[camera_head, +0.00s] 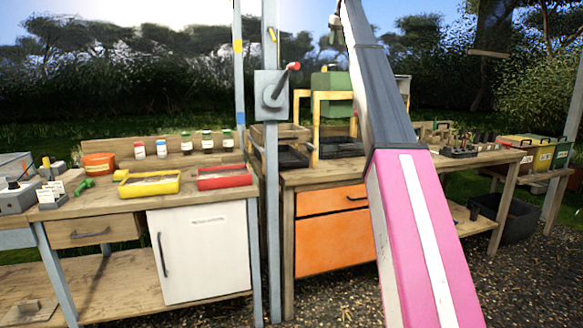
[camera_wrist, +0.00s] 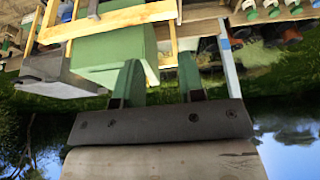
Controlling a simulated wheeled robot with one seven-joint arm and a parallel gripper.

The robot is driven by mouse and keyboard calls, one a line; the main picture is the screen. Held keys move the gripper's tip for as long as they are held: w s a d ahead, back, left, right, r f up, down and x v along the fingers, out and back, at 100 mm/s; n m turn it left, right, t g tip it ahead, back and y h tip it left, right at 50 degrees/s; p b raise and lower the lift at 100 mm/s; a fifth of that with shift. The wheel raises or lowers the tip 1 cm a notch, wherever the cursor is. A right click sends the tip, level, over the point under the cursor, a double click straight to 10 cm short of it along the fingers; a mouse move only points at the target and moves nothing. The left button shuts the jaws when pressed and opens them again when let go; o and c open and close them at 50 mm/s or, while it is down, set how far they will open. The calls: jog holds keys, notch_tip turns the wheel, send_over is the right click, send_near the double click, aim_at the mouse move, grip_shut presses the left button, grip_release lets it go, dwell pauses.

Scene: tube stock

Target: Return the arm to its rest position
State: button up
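My arm (camera_head: 415,230) rises through the right half of the head view, pink below and dark grey above, and leaves at the top edge. In the wrist view, which is upside down, my gripper (camera_wrist: 159,66) shows two green fingers standing apart on a dark bar. Nothing is held between them; grass and a yellow frame bar show behind the gap. A green box (camera_wrist: 105,62) lies beyond the left finger, and I cannot tell whether they touch.
A grey post with a red-handled switch box (camera_head: 272,96) stands left of my arm. The left workbench (camera_head: 105,205) carries a yellow tray (camera_head: 150,184) and a red tray (camera_head: 224,177). Behind my arm, the right bench holds a yellow frame (camera_head: 315,120) around a green machine (camera_head: 331,92).

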jog(key=s+f+m+g, duration=0.1)
jog(key=s+f, duration=0.1)
jog(key=f, duration=1.5)
jog(key=s+f, duration=0.2)
jog(key=f, duration=1.6)
jog(key=s+f+m+g, duration=0.1)
jog(key=s+f, duration=0.4)
jog(key=f, duration=0.7)
jog(key=s+f, duration=0.5)
jog(key=f, duration=0.7)
jog(key=s+a+f+m+h, duration=0.1)
jog(key=s+f, duration=1.4)
jog(key=f, duration=0.4)
jog(key=s+f+g, duration=0.1)
jog(key=s+f, duration=0.6)
jog(key=s, duration=0.5)
jog(key=s+f+g, duration=0.1)
jog(key=s+f, duration=0.6)
jog(key=s, duration=0.4)
jog(key=shift+s+m, duration=0.35)
jog(key=shift+m, duration=0.05)
jog(key=shift+w, duration=0.1)
